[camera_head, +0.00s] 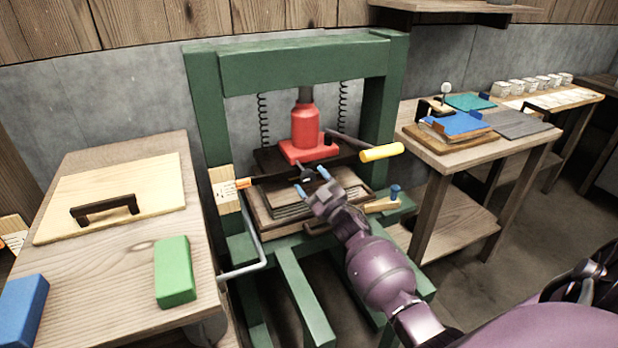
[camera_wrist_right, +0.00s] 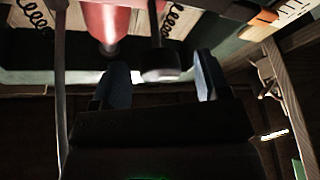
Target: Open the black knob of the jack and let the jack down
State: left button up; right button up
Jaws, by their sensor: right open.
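The red jack (camera_head: 305,124) stands upright inside the green press frame (camera_head: 300,62); its red body also shows at the top of the right wrist view (camera_wrist_right: 108,22). In the right wrist view the knob (camera_wrist_right: 160,66) appears between the two open fingers, with a gap on each side. Whether the fingers reach fully around it is unclear. My left gripper is out of view.
The jack's lever with a yellow handle (camera_head: 381,152) juts right above my right arm. Coil springs hang beside the jack. A wooden table (camera_head: 120,247) with a green block (camera_head: 174,271) stands left. A bench (camera_head: 455,160) with a blue sheet stands right.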

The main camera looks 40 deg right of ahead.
jog(key=v, duration=0.9)
jog(key=shift+w, duration=0.1)
jog(key=s+a+f+m+g+p, duration=0.1)
jog(key=s+a+f+g, duration=0.2)
jog(key=s, duration=0.6)
jog(key=s+a+f+m+g+p, duration=0.1)
jog(key=s+a+f+g, duration=0.3)
jog(key=s+a, duration=0.4)
jog(key=s+a+f+m+g+p, duration=0.1)
jog(key=s+a+f+m+g, duration=0.1)
jog(key=s, duration=0.9)
jog(key=a+f+g, duration=0.1)
jog(key=a+f, duration=0.1)
jog(key=a, duration=0.1)
jog(key=shift+s+a+f+m+g, duration=0.15)
jog(key=shift+s+a+m+g, duration=0.1)
jog(key=shift+m+g, duration=0.05)
jog(key=shift+c, duration=0.5)
